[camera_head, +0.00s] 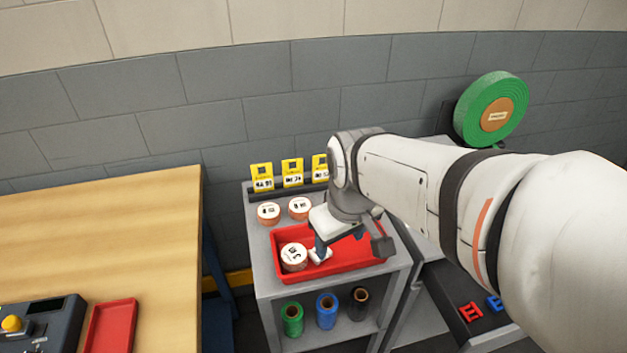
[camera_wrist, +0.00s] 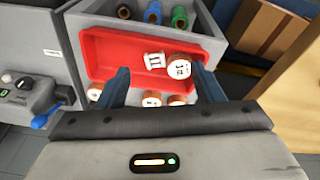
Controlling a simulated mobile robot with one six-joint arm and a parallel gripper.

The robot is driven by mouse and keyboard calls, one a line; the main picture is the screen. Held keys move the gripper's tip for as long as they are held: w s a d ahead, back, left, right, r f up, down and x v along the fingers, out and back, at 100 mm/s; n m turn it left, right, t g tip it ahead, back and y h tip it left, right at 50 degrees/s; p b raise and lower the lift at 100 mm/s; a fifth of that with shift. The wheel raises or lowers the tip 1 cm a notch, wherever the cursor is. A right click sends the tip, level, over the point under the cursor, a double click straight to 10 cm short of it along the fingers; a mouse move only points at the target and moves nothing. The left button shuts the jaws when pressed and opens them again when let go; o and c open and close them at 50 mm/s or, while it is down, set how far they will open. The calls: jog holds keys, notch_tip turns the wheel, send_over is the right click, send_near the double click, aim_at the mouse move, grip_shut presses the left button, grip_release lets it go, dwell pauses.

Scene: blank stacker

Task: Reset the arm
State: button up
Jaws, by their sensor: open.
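My gripper (camera_head: 322,250) is open, pointing down over the red tray (camera_head: 350,262) on the grey stand. In the wrist view its two blue fingers (camera_wrist: 163,82) are spread wide with nothing gripped between them. A round copper-sided piece with a white label (camera_head: 294,256) lies in the tray beside the fingers. The wrist view shows it (camera_wrist: 179,67) near the right finger, with a second white-labelled piece (camera_wrist: 154,59) next to it. I cannot tell whether a finger touches either piece. My arm reaches in from the right and hides part of the stand.
Labelled rolls (camera_head: 268,213) stand behind the tray, before yellow cards (camera_head: 292,171). Green, blue and black spools (camera_head: 326,310) sit on the lower shelf. A wooden table (camera_head: 100,240) is at left. A large green roll (camera_head: 491,110) stands at the back right.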

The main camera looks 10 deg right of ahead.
jog(key=s+m, duration=0.1)
jog(key=m, duration=0.2)
jog(key=shift+s+r, duration=0.1)
jog(key=shift+s, duration=0.3)
